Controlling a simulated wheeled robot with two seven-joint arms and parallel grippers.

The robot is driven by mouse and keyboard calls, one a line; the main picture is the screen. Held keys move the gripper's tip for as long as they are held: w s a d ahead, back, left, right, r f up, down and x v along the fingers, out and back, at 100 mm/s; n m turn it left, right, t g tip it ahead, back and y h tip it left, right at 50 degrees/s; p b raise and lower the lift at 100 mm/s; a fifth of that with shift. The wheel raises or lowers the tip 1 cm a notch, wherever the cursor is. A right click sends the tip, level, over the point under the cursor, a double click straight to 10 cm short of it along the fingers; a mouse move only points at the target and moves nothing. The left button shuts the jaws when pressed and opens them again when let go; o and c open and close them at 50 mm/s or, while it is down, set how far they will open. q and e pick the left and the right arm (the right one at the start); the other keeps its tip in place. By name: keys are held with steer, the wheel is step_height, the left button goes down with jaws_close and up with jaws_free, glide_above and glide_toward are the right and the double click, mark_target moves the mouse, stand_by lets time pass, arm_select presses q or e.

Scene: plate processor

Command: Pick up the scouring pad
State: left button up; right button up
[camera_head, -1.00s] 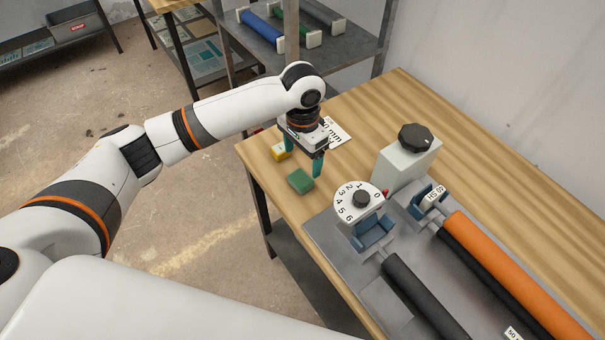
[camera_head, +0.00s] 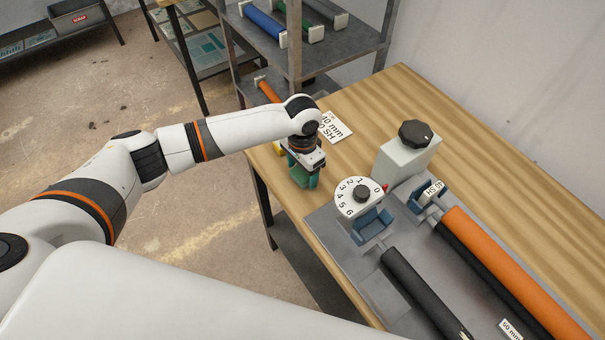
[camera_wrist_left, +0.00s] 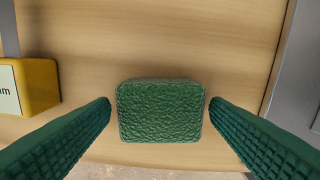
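The scouring pad (camera_wrist_left: 160,111) is a green, rough, rounded block lying on the wooden table. In the left wrist view it lies between the two green fingers of my left gripper (camera_wrist_left: 158,112), with a small gap on each side. The gripper is open around the pad. In the head view the left gripper (camera_head: 305,179) points down at the table's left edge, and its fingers largely hide the pad. My right gripper is in neither view.
A yellow block (camera_wrist_left: 38,86) with a white label lies left of the pad. The machine with a numbered dial (camera_head: 359,198) and rollers stands to the right. A white label card (camera_head: 333,127) lies behind the gripper. The table's edge is close to the pad.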

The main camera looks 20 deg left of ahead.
mark_target(302, 172)
arm_select(q)
steer(key=c, duration=0.8)
step_height(302, 172, up, 10)
steer(key=shift+r+b, duration=0.1)
steer(key=shift+b, duration=0.55)
